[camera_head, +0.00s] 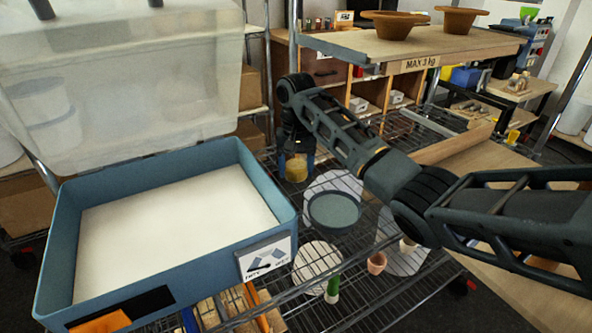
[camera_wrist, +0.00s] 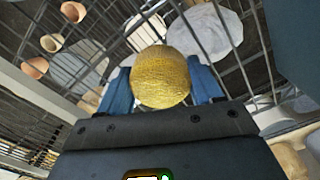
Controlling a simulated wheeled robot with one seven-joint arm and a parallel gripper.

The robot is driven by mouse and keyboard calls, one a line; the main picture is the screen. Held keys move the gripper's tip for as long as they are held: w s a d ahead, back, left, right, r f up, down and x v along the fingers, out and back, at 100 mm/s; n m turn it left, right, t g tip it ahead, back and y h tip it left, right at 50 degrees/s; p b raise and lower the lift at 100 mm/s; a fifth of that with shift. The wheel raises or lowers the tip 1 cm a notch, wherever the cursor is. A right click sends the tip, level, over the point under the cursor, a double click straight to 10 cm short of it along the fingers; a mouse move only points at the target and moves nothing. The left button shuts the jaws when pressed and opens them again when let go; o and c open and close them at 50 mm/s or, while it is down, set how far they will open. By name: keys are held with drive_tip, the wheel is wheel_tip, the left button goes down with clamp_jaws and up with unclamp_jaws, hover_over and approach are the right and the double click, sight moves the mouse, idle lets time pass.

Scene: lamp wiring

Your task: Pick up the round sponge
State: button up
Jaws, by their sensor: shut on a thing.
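The round sponge is yellow and rough; it sits between the two blue fingers in the wrist view, where the sponge (camera_wrist: 161,77) is seen whole from its near side. In the head view the sponge (camera_head: 297,168) shows at the end of my arm, above the wire shelf. My gripper (camera_wrist: 162,82) is shut on the sponge, one finger touching each side. In the head view my gripper (camera_head: 297,160) points down, and its fingers are partly dark and hard to make out.
A blue tray with a white bottom (camera_head: 180,205) stands left of my gripper. On the wire shelf are a dark round dish (camera_head: 334,211), pale round mats (camera_head: 318,258), a small terracotta pot (camera_head: 377,262) and a green-and-white tube (camera_head: 332,289). A wooden shelf (camera_head: 420,47) hangs behind my arm.

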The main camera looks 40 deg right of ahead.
sight(297, 164)
wheel_tip(297, 164, up, 10)
drive_tip(key=p, duration=0.3)
idle(0.3)
drive_tip(key=o, duration=0.5)
drive_tip(key=c, duration=0.3)
